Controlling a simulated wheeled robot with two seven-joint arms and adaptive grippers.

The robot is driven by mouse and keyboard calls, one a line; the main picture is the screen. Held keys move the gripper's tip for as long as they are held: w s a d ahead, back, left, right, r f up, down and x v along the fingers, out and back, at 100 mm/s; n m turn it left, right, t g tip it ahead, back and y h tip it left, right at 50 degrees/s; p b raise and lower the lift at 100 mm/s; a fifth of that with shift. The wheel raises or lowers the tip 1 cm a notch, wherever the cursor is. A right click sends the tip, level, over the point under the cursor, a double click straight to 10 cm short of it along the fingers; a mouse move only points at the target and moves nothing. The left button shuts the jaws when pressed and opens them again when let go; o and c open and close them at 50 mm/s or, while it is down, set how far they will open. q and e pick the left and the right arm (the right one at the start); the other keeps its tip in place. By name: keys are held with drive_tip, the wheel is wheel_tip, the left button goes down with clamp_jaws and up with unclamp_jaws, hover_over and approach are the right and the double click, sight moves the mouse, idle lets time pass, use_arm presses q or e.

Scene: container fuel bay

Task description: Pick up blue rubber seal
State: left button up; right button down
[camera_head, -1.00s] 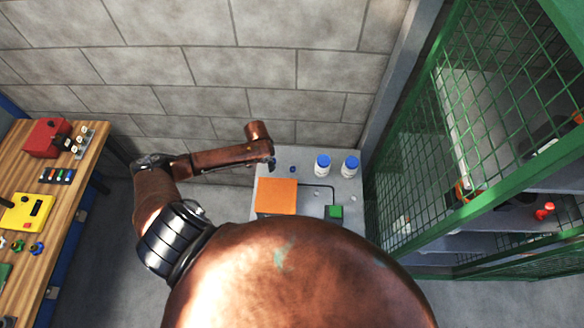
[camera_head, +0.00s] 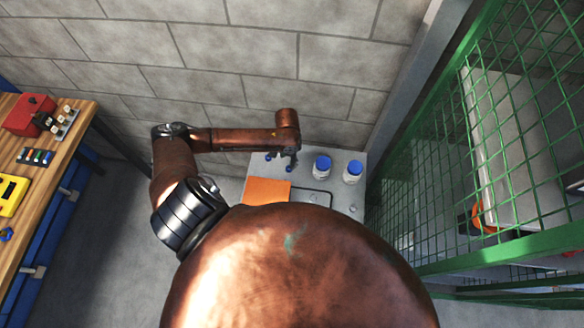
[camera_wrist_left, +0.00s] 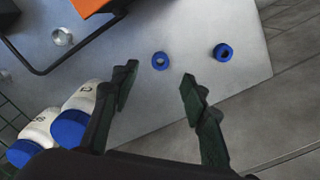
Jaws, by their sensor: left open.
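I cannot tell for certain which is the rubber seal. Both show small in the head view, partly beside my fingers. My left gripper (camera_wrist_left: 158,79) is open and empty, above the table; it also shows in the head view (camera_head: 282,157). My right gripper is in no view.
Two white bottles with blue caps (camera_head: 322,164) (camera_head: 353,172) stand right of the gripper, close to one finger in the wrist view. An orange box (camera_head: 267,190) and black cable (camera_head: 325,191) are on the table. Green mesh fencing (camera_head: 415,180) stands right, a block wall behind.

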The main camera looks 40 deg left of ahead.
sight(289, 169)
use_arm(q)
wheel_tip(289, 169, down, 8)
drive_tip(key=shift+w+r, duration=0.15)
idle(0.3)
drive_tip(key=c, duration=0.9)
drive_tip(key=shift+o, duration=0.2)
